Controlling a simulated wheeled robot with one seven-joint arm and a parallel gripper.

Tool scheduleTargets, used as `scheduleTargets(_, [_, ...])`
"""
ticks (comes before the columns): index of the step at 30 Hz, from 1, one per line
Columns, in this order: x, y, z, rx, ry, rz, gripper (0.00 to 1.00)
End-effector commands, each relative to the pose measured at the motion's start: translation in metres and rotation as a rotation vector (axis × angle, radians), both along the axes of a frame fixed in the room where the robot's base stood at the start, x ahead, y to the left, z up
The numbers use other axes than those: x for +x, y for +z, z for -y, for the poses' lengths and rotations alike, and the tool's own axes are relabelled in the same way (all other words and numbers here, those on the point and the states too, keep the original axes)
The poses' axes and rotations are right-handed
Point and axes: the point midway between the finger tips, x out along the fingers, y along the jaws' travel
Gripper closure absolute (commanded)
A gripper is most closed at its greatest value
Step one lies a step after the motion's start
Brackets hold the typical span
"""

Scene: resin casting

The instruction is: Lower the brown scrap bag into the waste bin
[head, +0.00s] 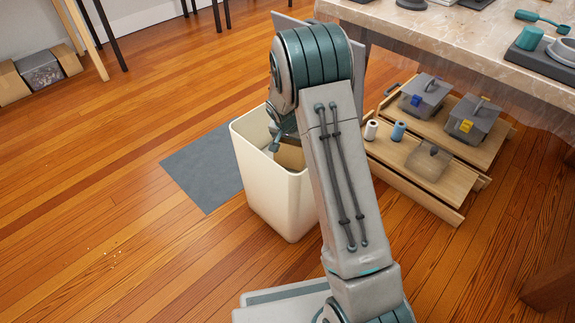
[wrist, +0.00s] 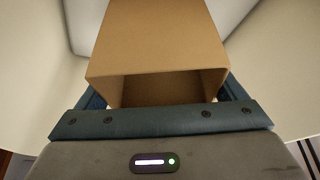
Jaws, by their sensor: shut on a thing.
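The waste bin (head: 270,195) is a tall cream open-topped bin standing on the wood floor, left of my arm in the head view. My gripper (wrist: 158,100) reaches down into its mouth and is shut on the brown scrap bag (wrist: 160,45). The bag looks like a stiff brown box shape with an open end towards the wrist camera. In the wrist view the bin's pale inner walls (wrist: 38,75) surround the bag. In the head view only a small brown part of the bag (head: 290,156) shows inside the bin. I cannot tell whether the bag touches the bin floor.
A grey mat (head: 203,168) lies left of the bin. Right of my arm are low wooden drawers (head: 420,190) with lidded grey boxes and thread spools. A marble-topped table (head: 450,40) stands above them. The floor at left is mostly clear, with small crumbs (head: 110,250).

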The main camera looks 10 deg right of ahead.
Motion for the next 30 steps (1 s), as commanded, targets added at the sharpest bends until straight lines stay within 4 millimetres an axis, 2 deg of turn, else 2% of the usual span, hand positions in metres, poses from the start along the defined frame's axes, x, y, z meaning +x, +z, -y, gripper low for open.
scheduleTargets(30, [0.000,-0.015,0.000,0.000,0.001,0.000,0.32])
